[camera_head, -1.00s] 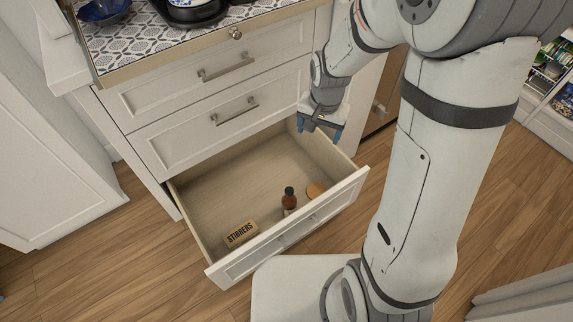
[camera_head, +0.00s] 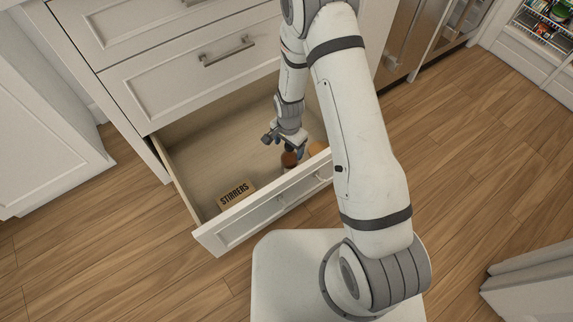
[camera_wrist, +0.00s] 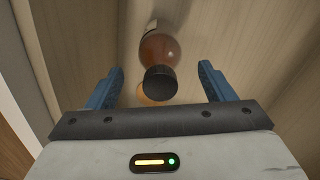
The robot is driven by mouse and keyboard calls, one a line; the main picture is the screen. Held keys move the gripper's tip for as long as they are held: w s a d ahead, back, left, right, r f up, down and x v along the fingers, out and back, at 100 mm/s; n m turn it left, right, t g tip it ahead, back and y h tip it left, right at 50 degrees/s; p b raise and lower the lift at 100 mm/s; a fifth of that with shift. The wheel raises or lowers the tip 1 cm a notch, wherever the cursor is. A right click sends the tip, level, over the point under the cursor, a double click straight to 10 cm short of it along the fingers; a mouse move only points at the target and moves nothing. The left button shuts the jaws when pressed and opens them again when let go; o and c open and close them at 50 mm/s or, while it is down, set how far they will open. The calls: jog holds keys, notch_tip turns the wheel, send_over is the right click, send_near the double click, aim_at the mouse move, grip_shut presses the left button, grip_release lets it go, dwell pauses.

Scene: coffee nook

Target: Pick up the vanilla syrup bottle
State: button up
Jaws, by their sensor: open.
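The vanilla syrup bottle (camera_head: 288,160) is brown with a black cap and stands upright in the open bottom drawer. My gripper (camera_head: 292,151) is directly over it, partly hiding it in the head view. In the wrist view the bottle (camera_wrist: 158,55) shows its black cap towards me, between and slightly beyond the two blue fingertips. My gripper (camera_wrist: 161,72) is open, with a gap on both sides of the cap. The label is mostly hidden.
The open drawer (camera_head: 215,231) has a white front panel close to the bottle. A box marked STIRRERS (camera_head: 236,194) lies to its left. A round tan item (camera_head: 317,149) lies to its right, partly hidden by my arm. The drawer's back left is clear.

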aim_at(289, 154)
notch_tip(289, 154, down, 5)
jog(key=shift+d+r+b, duration=0.1)
jog(key=shift+r+b, duration=0.05)
jog(key=shift+b, duration=0.95)
jog(key=shift+r, duration=0.1)
jog(key=shift+c, duration=0.5)
grip_shut()
